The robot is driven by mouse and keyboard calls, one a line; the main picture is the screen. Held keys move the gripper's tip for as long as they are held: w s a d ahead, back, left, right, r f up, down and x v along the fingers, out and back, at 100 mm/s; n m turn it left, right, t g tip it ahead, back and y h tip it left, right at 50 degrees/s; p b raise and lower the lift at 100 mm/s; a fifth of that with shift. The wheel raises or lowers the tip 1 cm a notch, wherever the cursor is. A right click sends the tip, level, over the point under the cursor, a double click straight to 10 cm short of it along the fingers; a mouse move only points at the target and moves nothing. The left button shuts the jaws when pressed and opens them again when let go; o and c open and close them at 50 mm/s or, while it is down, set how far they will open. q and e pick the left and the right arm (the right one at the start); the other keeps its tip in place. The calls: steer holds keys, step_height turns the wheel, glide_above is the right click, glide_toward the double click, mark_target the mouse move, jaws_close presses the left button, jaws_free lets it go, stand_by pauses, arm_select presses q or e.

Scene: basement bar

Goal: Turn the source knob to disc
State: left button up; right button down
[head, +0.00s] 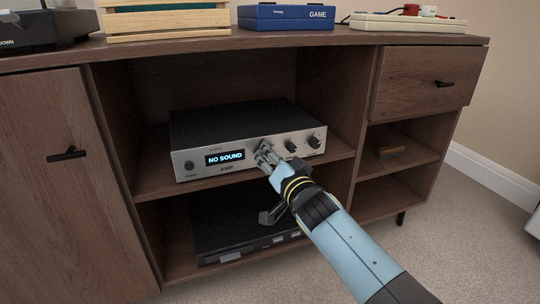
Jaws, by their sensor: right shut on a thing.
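The amp (245,139) sits on the upper shelf of the wooden cabinet, a black box with a silver front. Its display (225,157) reads "NO SOUND". A round button (190,166) is at the left of the front. Two dark knobs, one in the middle (291,147) and one at the right (314,141), are in plain view. My right gripper (264,154) is at the front, shut on a knob left of these two. The fingers mostly hide that knob, so its pointer and label cannot be read. My left gripper is not in view.
A dark player (235,222) stands on the shelf below, close under my right arm. Cabinet shelf edges (160,190) frame the amp. A drawer (424,79) and small cubbies are to the right. Boxes, including a blue game box (287,18), stand on top.

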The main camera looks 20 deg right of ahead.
arm_select(q)
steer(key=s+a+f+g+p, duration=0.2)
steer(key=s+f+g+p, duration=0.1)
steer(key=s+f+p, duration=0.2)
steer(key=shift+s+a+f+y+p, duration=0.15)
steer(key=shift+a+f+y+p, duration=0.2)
steer(key=shift+p, duration=0.25)
arm_select(e)
steer(key=shift+f+m+h, duration=0.15)
steer(key=shift+m+h, duration=0.15)
steer(key=shift+m, duration=5.4)
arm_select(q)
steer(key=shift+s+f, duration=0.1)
arm_select(e)
steer(key=c, duration=1.2)
jaws_free()
steer(key=shift+o, duration=0.2)
steer(key=s, duration=1.2)
steer(key=shift+d+f, duration=0.25)
steer(key=shift+d, duration=0.15)
